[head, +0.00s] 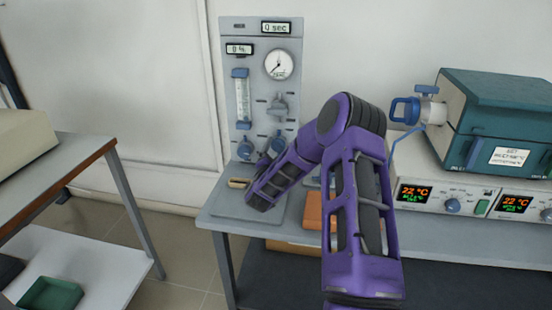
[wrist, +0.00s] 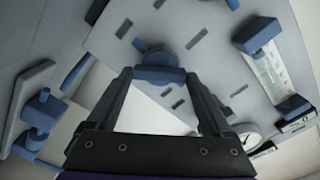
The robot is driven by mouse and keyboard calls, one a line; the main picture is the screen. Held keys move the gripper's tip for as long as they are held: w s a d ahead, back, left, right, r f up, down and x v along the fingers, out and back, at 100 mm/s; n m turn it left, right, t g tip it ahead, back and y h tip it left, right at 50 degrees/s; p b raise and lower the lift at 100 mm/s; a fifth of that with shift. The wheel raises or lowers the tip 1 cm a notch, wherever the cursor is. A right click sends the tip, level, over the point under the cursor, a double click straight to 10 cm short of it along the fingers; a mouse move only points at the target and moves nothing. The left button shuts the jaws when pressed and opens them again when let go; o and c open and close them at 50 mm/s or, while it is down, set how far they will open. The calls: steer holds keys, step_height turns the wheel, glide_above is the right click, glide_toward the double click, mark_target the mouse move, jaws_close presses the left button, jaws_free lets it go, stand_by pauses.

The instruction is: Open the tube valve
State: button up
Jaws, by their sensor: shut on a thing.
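A grey gas panel (head: 288,80) stands against the wall, with a gauge, a flow tube and several knobs. My gripper (wrist: 158,76) is shut on a blue knob (wrist: 155,58) on the panel; the fingers sit on either side of it in the wrist view. In the head view the fingers are largely hidden by my purple arm, which reaches the lower right of the panel, near a blue knob (head: 277,144). A second blue knob (head: 245,149) sits below the flow tube (head: 241,100). A grey valve (head: 279,105) sits under the gauge (head: 279,65).
A teal furnace (head: 500,95) with a blue-handled fitting (head: 405,110) stands on its control unit at the right. An orange block (head: 313,210) lies on the bench beside my arm. A side table (head: 60,165) is at the left, with open floor between.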

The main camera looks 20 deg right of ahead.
steer(key=m, duration=0.3)
steer(key=shift+m, duration=0.3)
steer(key=shift+f+m, duration=0.1)
steer(key=shift+m, duration=1.8)
steer(key=o, duration=1.1)
steer(key=shift+o, duration=0.2)
steer(key=v, duration=1.7)
steer(key=shift+s+a, duration=0.2)
steer(key=shift+s, duration=0.05)
steer(key=shift+w, duration=0.15)
